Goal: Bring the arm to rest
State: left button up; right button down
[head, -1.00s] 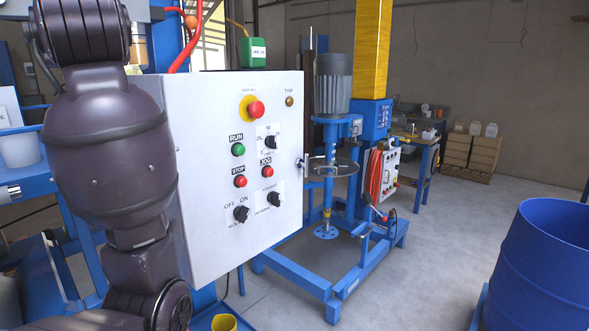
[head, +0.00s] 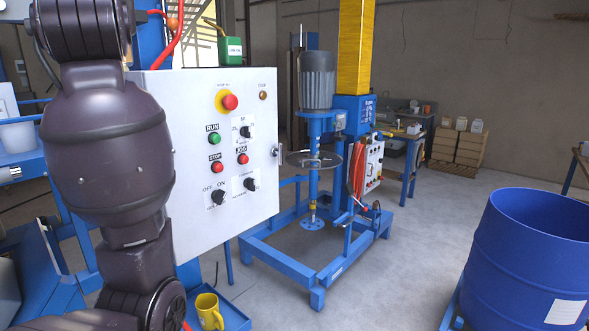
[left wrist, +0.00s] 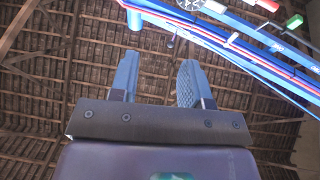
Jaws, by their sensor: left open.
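My left arm rises close along the left of the head view, in front of the white control box. Its gripper is outside the head view. In the left wrist view my left gripper (left wrist: 158,82) is open, its two blue fingers apart with nothing between them, pointing up toward the roof timbers. The white control box (head: 190,120) carries a red stop button (head: 229,102), a green RUN button, red STOP and JOG buttons and black knobs. My arm covers its left part. My right gripper is in neither view.
The blue mixer stand (head: 318,190) with its grey motor (head: 318,80) stands behind the box. A blue drum (head: 525,260) is at the right. A yellow mug (head: 209,311) sits on a low blue tray. Open floor lies between stand and drum.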

pick_arm(q)
jog(key=w+d+f+m+t+h, duration=0.2)
jog(key=w+d+f+m+h, duration=0.15)
jog(key=f, duration=0.35)
jog(key=w+d+f+m+t+h, duration=0.3)
jog(key=w+f+m+h, duration=0.15)
jog(key=f, duration=0.35)
notch_tip(320, 180, down, 25)
jog(key=s+m+g+h, duration=0.1)
jog(key=s+g+h, duration=0.1)
jog(key=g+h, duration=0.15)
jog(key=s+a+f+g, duration=0.1)
jog(key=s+f, duration=0.2)
jog(key=f, duration=0.4)
jog(key=s+a+f+n+g, duration=0.1)
jog(key=s+f, duration=0.3)
jog(key=f, duration=0.3)
jog(key=s+a+f+g, duration=0.1)
jog(key=s+f+g, duration=0.15)
jog(key=f, duration=0.45)
jog(key=s+a+f+n+g, duration=0.1)
jog(key=s+a+f+g, duration=0.2)
jog(key=s+f, duration=1.3)
jog(key=s+g+y, duration=0.1)
jog(key=s, duration=0.3)
jog(key=shift+a, duration=0.2)
jog(key=shift+w+d, duration=0.1)
